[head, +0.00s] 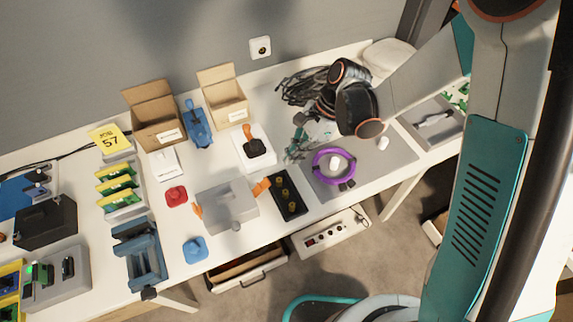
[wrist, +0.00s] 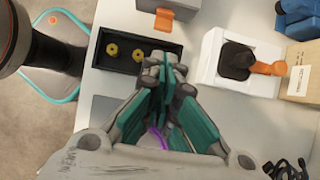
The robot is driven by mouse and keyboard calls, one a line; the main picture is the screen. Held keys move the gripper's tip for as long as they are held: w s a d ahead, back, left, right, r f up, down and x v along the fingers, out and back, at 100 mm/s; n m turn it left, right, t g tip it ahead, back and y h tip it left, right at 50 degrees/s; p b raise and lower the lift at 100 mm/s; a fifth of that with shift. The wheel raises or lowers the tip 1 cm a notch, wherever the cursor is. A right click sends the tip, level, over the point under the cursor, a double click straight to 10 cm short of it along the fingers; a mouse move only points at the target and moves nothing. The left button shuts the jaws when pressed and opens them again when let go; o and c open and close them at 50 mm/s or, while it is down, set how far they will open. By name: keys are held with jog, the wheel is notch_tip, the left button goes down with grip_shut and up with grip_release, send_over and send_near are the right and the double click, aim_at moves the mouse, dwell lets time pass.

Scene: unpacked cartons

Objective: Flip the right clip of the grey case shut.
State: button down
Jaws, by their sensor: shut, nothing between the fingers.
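The grey case (head: 228,206) sits lid down near the front of the table. Its right orange clip (head: 261,187) sticks out from the right side, towards the black tray. In the wrist view this orange clip (wrist: 163,19) shows at the top, beyond my fingertips, on the edge of the grey case (wrist: 182,4). The left orange clip (head: 197,211) is at the case's left side. My gripper (head: 297,150) is shut and empty, right of and behind the case, apart from the clip. It also shows in the wrist view (wrist: 173,62).
A black tray (head: 288,210) with yellow knobs lies right of the case, close to the clip. A white box with a black-and-orange joystick (head: 254,148) stands behind. A purple ring (head: 333,166) lies to the right. A red button (head: 176,196) and blue block (head: 195,248) are left.

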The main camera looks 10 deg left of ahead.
aim_at(260, 188)
jog(key=b+x, duration=0.3)
jog(key=x, duration=0.6)
jog(key=shift+f, duration=0.1)
